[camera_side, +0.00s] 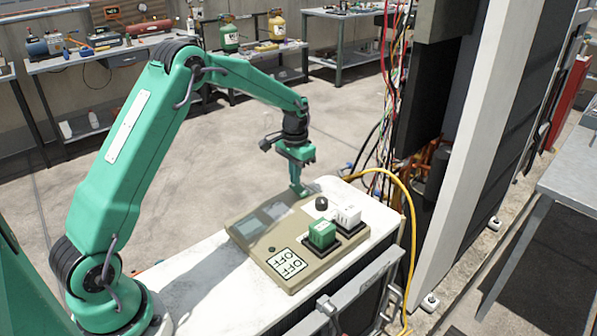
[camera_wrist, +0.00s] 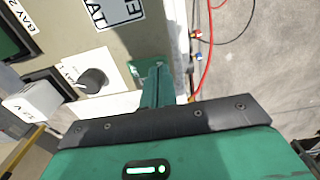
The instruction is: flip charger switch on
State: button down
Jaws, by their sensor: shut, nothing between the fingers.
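The charger is a beige sloped box (camera_side: 240,226) on a white cabinet top in the side view. A round black knob (camera_side: 321,203) stands near its far right edge. In the wrist view the knob (camera_wrist: 92,80) sits on a white plate, left of my fingers. I cannot tell whether this knob is the switch, or its setting. My gripper (camera_side: 300,191) is shut and empty, pointing down at the box's far edge, left of the knob in the side view. In the wrist view its fingertips (camera_wrist: 149,68) overlap the box's edge; contact is unclear.
A green block (camera_side: 321,233) and a white block (camera_side: 347,215) stand in dark bays on the box. A framed label (camera_side: 288,265) lies near its front. A yellow cable (camera_side: 411,215) and a wired tall cabinet stand at right.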

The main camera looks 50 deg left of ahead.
jog(key=shift+f, duration=0.5)
dwell(0.4)
jog(key=shift+r, duration=3.55)
